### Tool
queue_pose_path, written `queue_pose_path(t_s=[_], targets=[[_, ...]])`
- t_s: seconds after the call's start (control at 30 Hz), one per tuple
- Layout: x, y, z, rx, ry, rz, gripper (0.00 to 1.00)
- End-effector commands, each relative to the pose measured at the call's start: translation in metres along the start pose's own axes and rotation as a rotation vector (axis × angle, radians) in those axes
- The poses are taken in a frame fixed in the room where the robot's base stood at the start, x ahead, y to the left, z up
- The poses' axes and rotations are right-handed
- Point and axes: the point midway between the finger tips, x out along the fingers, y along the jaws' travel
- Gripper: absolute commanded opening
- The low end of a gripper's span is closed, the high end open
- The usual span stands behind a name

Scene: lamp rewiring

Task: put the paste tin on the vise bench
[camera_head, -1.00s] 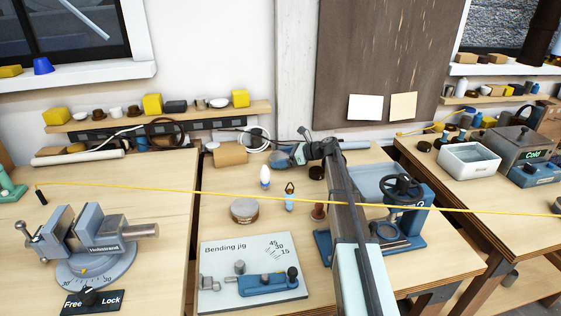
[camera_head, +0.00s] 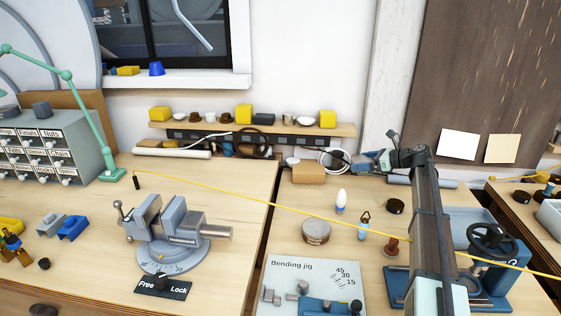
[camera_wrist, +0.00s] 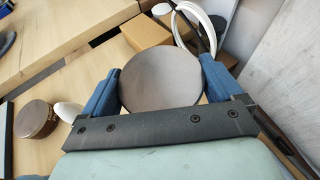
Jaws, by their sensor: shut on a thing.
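My gripper (camera_head: 362,162) is over the back of the middle bench, near the wall. In the wrist view its blue fingers are shut on a round, flat-topped grey-brown tin (camera_wrist: 160,78); no label shows, so I cannot confirm it is the paste tin. In the head view the held tin is small and hard to make out. The vise bench (camera_head: 236,268) is on the left and carries a grey-blue vise (camera_head: 170,235). Another round tin (camera_head: 316,231) stands on the middle bench, and it also shows in the wrist view (camera_wrist: 36,120).
A cardboard box (camera_head: 309,172) and white cable coil (camera_head: 334,158) lie near my gripper. A yellow cord (camera_head: 255,203) stretches across both benches. A green lamp arm (camera_head: 85,110) and drawer cabinet (camera_head: 50,150) stand at left.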

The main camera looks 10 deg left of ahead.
Motion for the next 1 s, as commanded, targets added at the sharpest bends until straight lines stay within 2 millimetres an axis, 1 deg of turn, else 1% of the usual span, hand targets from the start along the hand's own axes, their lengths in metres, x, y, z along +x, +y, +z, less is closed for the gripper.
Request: queue_pose_path(t_s=[0.17, 0.27, 0.37, 0.47, 0.5, 0.67, 0.7, 0.87, 1.0], targets=[[0.004, 0.002, 0.004, -0.002, 0.0, 0.005, 0.58], [0.017, 0.01, 0.009, -0.009, 0.0, 0.023, 0.58], [0.04, 0.025, 0.02, -0.022, -0.001, 0.053, 0.58], [0.07, 0.045, 0.034, -0.039, -0.001, 0.093, 0.58], [0.083, 0.055, 0.041, -0.046, -0.001, 0.111, 0.58], [0.13, 0.095, 0.067, -0.075, -0.001, 0.181, 0.58], [0.142, 0.106, 0.073, -0.083, -0.001, 0.199, 0.58], [0.185, 0.151, 0.097, -0.111, -0.001, 0.268, 0.58], [0.22, 0.195, 0.117, -0.137, -0.001, 0.329, 0.58]])
